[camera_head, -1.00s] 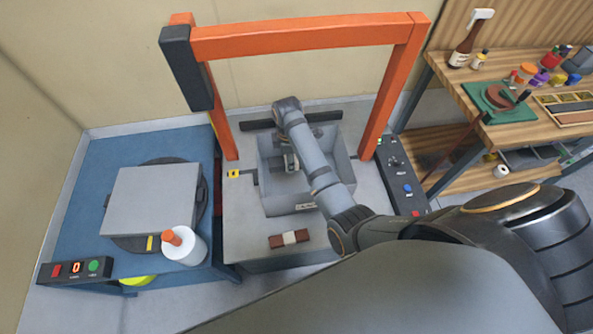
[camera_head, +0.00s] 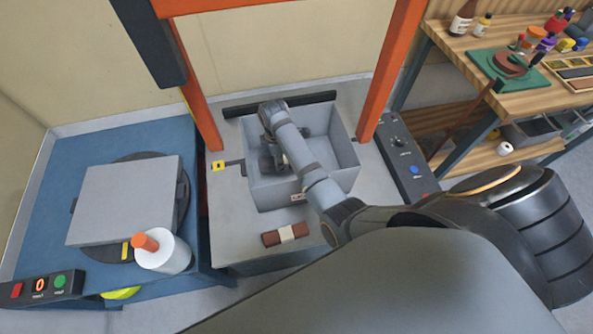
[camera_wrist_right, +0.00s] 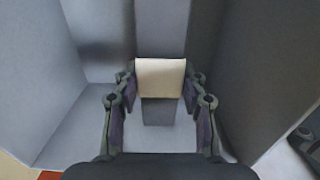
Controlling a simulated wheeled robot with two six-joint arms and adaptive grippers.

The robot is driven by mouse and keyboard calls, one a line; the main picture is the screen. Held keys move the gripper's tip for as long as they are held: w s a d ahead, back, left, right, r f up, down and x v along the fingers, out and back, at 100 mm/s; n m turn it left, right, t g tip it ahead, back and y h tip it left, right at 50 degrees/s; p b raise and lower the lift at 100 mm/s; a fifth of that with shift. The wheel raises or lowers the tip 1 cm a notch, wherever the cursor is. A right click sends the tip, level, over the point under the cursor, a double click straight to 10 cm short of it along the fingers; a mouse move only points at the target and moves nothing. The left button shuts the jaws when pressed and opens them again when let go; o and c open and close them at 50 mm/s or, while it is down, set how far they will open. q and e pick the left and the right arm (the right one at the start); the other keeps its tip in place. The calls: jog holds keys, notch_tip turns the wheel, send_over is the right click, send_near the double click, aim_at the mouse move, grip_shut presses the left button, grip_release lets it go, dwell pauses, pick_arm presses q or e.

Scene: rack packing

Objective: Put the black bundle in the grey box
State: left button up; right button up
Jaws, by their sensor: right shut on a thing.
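The grey box (camera_head: 335,186) is open-topped and stands under the orange frame. My right gripper (camera_head: 272,158) is down inside the box, and my forearm crosses over its front wall. In the right wrist view the gripper (camera_wrist_right: 160,84) is shut on the black bundle (camera_wrist_right: 160,112), across its cream band (camera_wrist_right: 160,76). The bundle looks dark grey there, with the box walls (camera_wrist_right: 95,30) around it. I cannot tell whether it touches the box floor. In the head view the bundle is mostly hidden by my arm. My left gripper is not in view.
The orange frame (camera_head: 394,75) rises around the box. A control panel (camera_head: 402,152) is at right.

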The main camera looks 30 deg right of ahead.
jog(key=shift+f, duration=0.3)
send_over(281, 180)
notch_tip(281, 180, down, 5)
jog(key=shift+w+d+f, duration=0.1)
jog(key=shift+f, duration=0.1)
jog(key=shift+f+b, duration=0.55)
jog(key=shift+f, duration=1.45)
jog(key=o, duration=1.3)
jog(key=shift+f, duration=0.15)
